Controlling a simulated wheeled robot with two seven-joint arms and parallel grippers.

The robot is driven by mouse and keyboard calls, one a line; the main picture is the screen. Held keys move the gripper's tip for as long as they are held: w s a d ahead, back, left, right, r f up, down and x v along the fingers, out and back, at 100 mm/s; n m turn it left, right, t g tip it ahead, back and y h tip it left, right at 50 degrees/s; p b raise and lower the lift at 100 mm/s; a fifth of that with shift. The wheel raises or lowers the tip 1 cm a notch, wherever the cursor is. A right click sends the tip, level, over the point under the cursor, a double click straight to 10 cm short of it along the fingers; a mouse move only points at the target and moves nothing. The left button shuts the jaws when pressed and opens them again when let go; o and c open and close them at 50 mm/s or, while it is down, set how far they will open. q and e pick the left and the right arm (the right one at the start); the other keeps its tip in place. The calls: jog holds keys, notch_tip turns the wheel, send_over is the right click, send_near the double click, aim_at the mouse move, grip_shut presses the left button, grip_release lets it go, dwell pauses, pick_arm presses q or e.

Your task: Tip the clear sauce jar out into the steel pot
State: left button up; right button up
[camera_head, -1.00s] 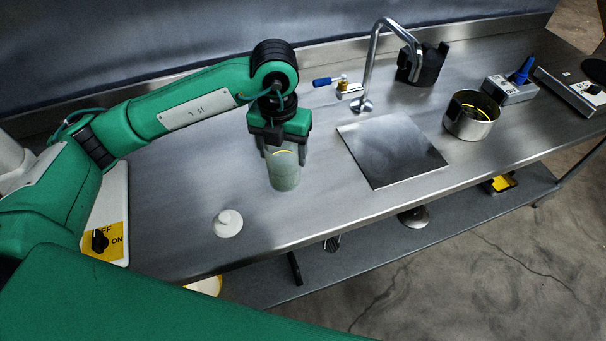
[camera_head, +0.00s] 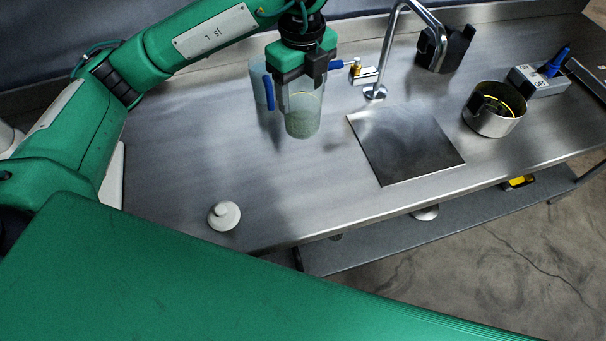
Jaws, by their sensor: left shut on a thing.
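The clear sauce jar (camera_head: 304,112), with pale green sauce in its lower part, is upright in my left gripper (camera_head: 302,82). The gripper is shut around the jar's upper part, and the jar appears raised above the counter. The steel pot (camera_head: 493,122) stands upright on the counter far to the right, well apart from the jar. Its open top shows a dark inside with a yellow line. My right gripper is not in view.
A white knobbed lid (camera_head: 224,215) lies at the counter's front left. A bluish translucent thing (camera_head: 259,78) stands behind the jar, partly hidden. A tap (camera_head: 379,60) and a flat steel plate (camera_head: 405,146) lie between jar and pot. A switch box (camera_head: 538,82) sits beyond the pot.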

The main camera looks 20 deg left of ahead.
pick_arm(q)
jog(key=shift+f, duration=0.3)
notch_tip(320, 180, down, 19)
jog(key=p, duration=0.4)
jog(key=shift+p, duration=0.35)
jog(key=shift+f, duration=0.1)
jog(key=shift+f, duration=0.2)
jog(key=o, duration=1.1)
jog(key=shift+r, duration=0.1)
